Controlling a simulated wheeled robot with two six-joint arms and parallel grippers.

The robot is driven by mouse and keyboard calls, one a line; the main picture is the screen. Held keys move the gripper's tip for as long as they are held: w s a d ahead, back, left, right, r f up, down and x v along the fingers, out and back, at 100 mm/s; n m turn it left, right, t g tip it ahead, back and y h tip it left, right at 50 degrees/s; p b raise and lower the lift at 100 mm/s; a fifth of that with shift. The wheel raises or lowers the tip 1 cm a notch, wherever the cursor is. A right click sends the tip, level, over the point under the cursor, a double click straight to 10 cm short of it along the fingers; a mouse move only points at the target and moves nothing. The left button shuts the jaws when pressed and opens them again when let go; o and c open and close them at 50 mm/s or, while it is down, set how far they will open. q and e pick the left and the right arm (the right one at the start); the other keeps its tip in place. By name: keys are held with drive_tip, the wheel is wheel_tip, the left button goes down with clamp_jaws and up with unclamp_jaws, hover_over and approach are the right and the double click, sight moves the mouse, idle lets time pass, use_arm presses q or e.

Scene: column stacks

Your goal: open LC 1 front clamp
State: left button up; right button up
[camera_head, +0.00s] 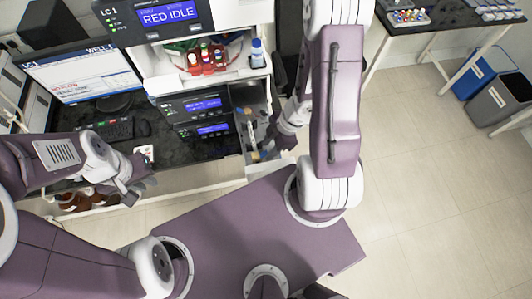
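The LC 1 stack stands at the upper middle, with its LC1 screen (168,14) reading "RED IDLE". A narrow column compartment (238,95) is open on the stack's right side. Small pale and yellowish parts (252,140) show in its lower portion. I cannot make out which of these is the front clamp, or whether it is open. My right gripper (272,143) is at the compartment's lower right, partly overlapping it. Its fingers are too small to read, and contact is unclear. My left gripper (134,190) hangs by the bench's front edge, away from the compartment; its finger gap is unclear.
A monitor (85,72) and keyboard (108,129) stand on the dark bench at left. Brown bottles (75,200) are below the bench. Floor at right is clear up to the bins (500,100).

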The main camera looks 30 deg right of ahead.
sight(260, 156)
drive_tip(key=shift+b+x, duration=0.4)
drive_tip(key=shift+x, duration=0.7)
use_arm(q)
drive_tip(key=shift+s+f, duration=0.2)
drive_tip(key=shift+f, duration=0.55)
use_arm(e)
drive_tip(key=shift+s, duration=0.15)
use_arm(q)
drive_tip(key=shift+d, duration=0.1)
use_arm(e)
clamp_jaws()
